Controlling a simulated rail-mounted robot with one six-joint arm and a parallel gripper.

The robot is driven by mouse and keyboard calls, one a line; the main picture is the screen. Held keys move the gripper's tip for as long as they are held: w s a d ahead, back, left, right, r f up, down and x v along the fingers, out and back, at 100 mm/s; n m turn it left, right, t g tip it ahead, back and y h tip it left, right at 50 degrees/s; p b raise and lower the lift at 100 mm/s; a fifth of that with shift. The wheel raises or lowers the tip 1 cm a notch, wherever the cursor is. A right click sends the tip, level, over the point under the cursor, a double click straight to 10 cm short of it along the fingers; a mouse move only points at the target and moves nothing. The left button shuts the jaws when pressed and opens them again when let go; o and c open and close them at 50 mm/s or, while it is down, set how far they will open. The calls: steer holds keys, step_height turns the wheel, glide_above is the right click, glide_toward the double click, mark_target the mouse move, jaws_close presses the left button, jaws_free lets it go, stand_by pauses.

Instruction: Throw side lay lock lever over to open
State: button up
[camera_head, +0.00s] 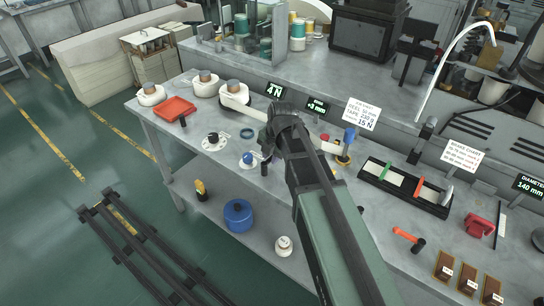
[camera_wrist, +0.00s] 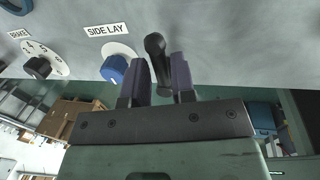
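The side lay lock lever (camera_wrist: 157,55) is a black handle with a rounded end, just right of the blue side lay knob (camera_wrist: 115,68) on its white dial. In the wrist view it stands between the two fingers of my gripper (camera_wrist: 160,82), slightly tilted. The fingers are apart, one on each side, with a narrow gap showing beside the lever; firm contact does not show. The "SIDE LAY" label (camera_wrist: 107,30) is above the blue knob. In the head view the blue knob (camera_head: 249,158) is left of my gripper, and my arm hides much of the lever area.
On the bench (camera_head: 205,165) are a red tray (camera_head: 175,109), a teal ring (camera_head: 249,133) and a slotted black rack (camera_head: 405,186).

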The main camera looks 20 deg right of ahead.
mark_target(273, 180)
jaws_close()
steer(key=shift+s+m, duration=0.15)
steer(key=shift+m, duration=0.15)
steer(key=m, duration=0.2)
steer(key=s+m, duration=0.1)
steer(key=shift+d+m+h, duration=0.25)
steer(key=shift+m+h, duration=0.05)
steer(key=shift+h, duration=0.1)
steer(key=m, duration=0.1)
steer(key=s+m, duration=0.1)
steer(key=m, duration=0.2)
steer(key=shift+s+m+h, duration=0.25)
steer(key=shift+m+h, duration=0.05)
steer(key=shift+h, duration=0.1)
steer(key=m, duration=0.1)
steer(key=s+m, duration=0.1)
steer(key=m, duration=0.2)
steer(key=shift+s+a+h, duration=0.15)
steer(key=shift+a+h, duration=0.15)
steer(key=shift+h, duration=0.1)
steer(key=shift+s+a+m+h, duration=0.15)
steer(key=shift+m, duration=0.7)
steer(key=shift+s+a+m+h, duration=0.1)
steer(key=shift+s+a+m, duration=0.1)
steer(key=shift+m, duration=0.6)
steer(key=shift+s+a+m+h, duration=0.1)
steer(key=shift+a+m+h, duration=0.05)
steer(key=shift+m, duration=0.7)
steer(key=shift+o, duration=1.9)
jaws_free()
